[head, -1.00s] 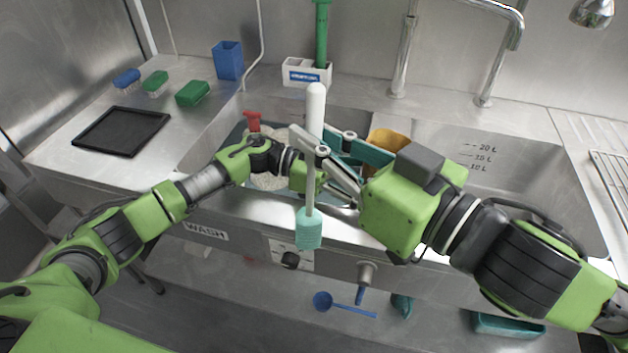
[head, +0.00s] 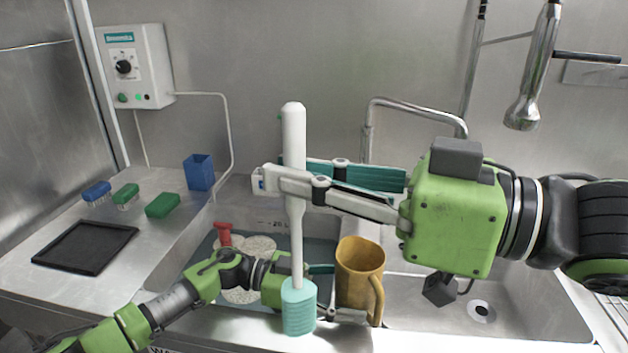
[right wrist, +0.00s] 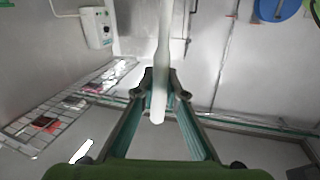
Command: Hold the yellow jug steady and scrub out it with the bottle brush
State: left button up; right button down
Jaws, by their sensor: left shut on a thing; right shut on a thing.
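The yellow jug (head: 358,262) stands upright in the sink area in the head view, its open mouth up and its handle toward the front right. My left gripper (head: 338,292) is shut on the jug's left side, partly hidden behind the brush. My right gripper (head: 280,180) is shut on the white handle of the bottle brush (head: 297,240). The brush hangs nearly upright, its teal bristle head (head: 299,308) down. The head appears left of the jug and outside it. The brush handle also shows between the fingers in the right wrist view (right wrist: 164,50).
The sink holds pale round plates (head: 240,285) and a red-handled item (head: 223,233). Left on the counter are a black tray (head: 85,247), several scrub brushes (head: 162,205) and a blue holder (head: 199,172). A tap (head: 415,103) stands behind. The right basin looks mostly clear.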

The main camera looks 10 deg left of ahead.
jog(key=w+a+f+m+t+h, duration=0.15)
jog(key=w+t, duration=0.25)
jog(key=w, duration=0.4)
jog(key=w+d+r+m+t+h, duration=0.3)
jog(key=w+d+r+m+t, duration=0.1)
jog(key=w+d, duration=0.45)
notch_tip(320, 180, down, 16)
jog(key=shift+s+f, duration=0.25)
jog(key=shift+s, duration=0.1)
dwell(0.6)
jog(key=shift+d+f, duration=0.1)
jog(key=shift+f, duration=0.5)
dwell(0.8)
jog(key=shift+d, duration=0.1)
